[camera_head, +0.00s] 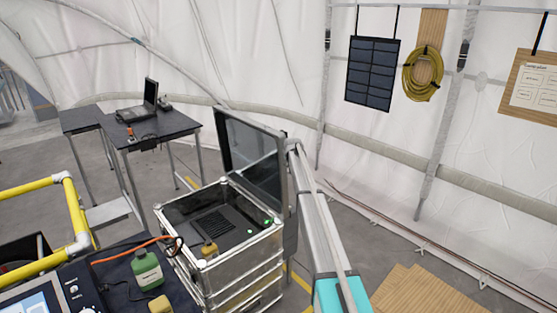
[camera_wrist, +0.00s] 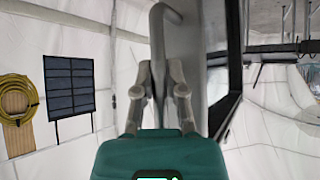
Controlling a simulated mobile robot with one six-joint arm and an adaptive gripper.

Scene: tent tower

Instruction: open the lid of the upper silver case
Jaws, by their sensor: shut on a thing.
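The upper silver case (camera_head: 240,246) stands on top of a stack of silver cases. Its lid (camera_head: 250,160) is raised, standing roughly upright and leaning slightly back at the rear right edge. The inside shows a dark panel with a vent and small green lights. My gripper (camera_wrist: 160,80) is shut on the lid's grey bar handle (camera_wrist: 157,35), with one finger on each side. In the head view my arm reaches up to the lid's upper right side, and the gripper is mostly hidden there. The lid's edge also shows in the wrist view (camera_wrist: 226,105).
A dark table (camera_head: 88,121) with a laptop stands behind on the left. A yellow railing (camera_head: 78,205) and a bench with a green bottle (camera_head: 146,270) are at the front left. Wooden boards (camera_head: 425,292) lie on the floor at right. The tent wall is behind.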

